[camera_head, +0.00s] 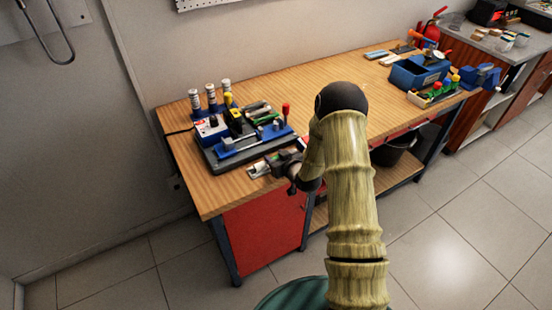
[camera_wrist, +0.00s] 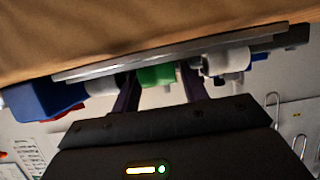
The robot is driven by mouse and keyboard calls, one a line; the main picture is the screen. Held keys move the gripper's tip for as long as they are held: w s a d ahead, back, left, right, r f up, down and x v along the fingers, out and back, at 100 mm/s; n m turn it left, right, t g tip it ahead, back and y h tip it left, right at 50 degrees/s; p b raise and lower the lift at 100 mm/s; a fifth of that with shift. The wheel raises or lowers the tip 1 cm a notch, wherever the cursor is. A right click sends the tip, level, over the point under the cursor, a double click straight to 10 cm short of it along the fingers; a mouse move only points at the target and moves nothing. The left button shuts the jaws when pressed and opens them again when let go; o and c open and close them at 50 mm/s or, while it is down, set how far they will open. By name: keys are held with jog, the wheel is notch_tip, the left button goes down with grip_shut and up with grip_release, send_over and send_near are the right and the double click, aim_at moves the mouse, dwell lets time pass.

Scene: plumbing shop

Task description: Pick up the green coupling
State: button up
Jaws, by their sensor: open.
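The green coupling (camera_wrist: 157,76) shows in the wrist view at the upper middle, just below a grey metal edge (camera_wrist: 150,65) and between white fittings. My gripper (camera_wrist: 161,93) is open, with one dark finger on each side of the coupling in the picture. I cannot tell whether the fingers touch it or how deep they reach. In the head view, my gripper (camera_head: 281,163) is low at the front left part of the wooden workbench (camera_head: 325,85), by the dark tool base (camera_head: 225,158). I cannot pick out the coupling in the head view.
White fittings (camera_wrist: 228,61) and a blue part (camera_wrist: 42,99) flank the coupling. On the bench, a blue clamp tool (camera_head: 250,143) and upright cylinders (camera_head: 195,100) stand close to my gripper. Blue bins (camera_head: 420,72) and a blue vise (camera_head: 480,77) are at the right. The bench middle is clear.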

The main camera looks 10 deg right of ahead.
aim_at(276, 157)
dwell(0.4)
jog(key=c, duration=0.7)
notch_tip(276, 157, up, 10)
jog(key=shift+b, duration=0.9)
